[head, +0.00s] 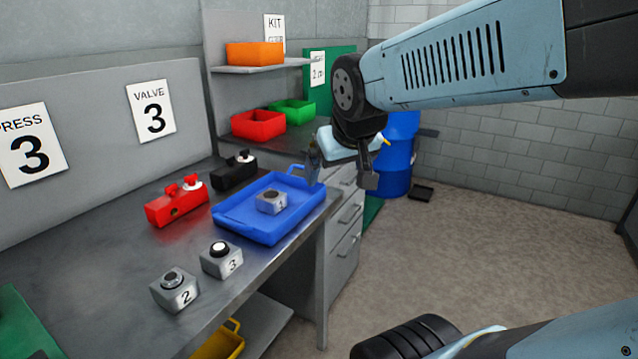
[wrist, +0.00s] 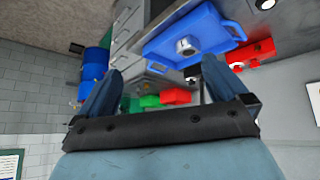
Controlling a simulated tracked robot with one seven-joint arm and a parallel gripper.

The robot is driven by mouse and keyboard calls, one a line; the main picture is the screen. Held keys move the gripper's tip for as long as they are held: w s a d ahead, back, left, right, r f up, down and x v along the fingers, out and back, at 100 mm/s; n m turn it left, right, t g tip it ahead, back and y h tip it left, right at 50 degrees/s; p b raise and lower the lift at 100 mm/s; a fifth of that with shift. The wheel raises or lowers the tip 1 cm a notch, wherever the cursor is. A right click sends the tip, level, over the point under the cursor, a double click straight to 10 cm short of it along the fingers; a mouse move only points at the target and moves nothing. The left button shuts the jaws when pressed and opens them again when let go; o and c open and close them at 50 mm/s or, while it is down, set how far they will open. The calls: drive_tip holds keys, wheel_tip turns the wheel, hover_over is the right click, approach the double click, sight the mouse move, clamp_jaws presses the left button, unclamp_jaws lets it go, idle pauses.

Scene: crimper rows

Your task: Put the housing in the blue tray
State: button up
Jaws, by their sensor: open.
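A grey housing (head: 271,201) with a dark round top and a number on its side, perhaps 1, sits upright inside the blue tray (head: 262,233) on the metal bench. It also shows in the tray (wrist: 160,51) in the wrist view as a grey block (wrist: 186,47). Two similar grey blocks stand on the bench in front of the tray, one marked 2 (head: 175,293) and one marked 3 (head: 222,261). My gripper (head: 342,172) is open and empty, above and to the right of the tray, clear of the housing. Its two fingers (wrist: 163,75) are apart.
A red valve body (head: 176,205) and a black one (head: 233,172) lie behind the tray. Red (head: 259,124) and green (head: 292,111) bins stand further back, with an orange bin (head: 255,54) on a shelf. A blue drum (head: 398,155) stands beyond the drawers. The floor right of the bench is open.

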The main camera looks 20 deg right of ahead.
drive_tip(key=s+a+g+y, duration=0.1)
drive_tip(key=s+a, duration=0.2)
drive_tip(key=s, duration=0.3)
drive_tip(key=shift+s, duration=0.15)
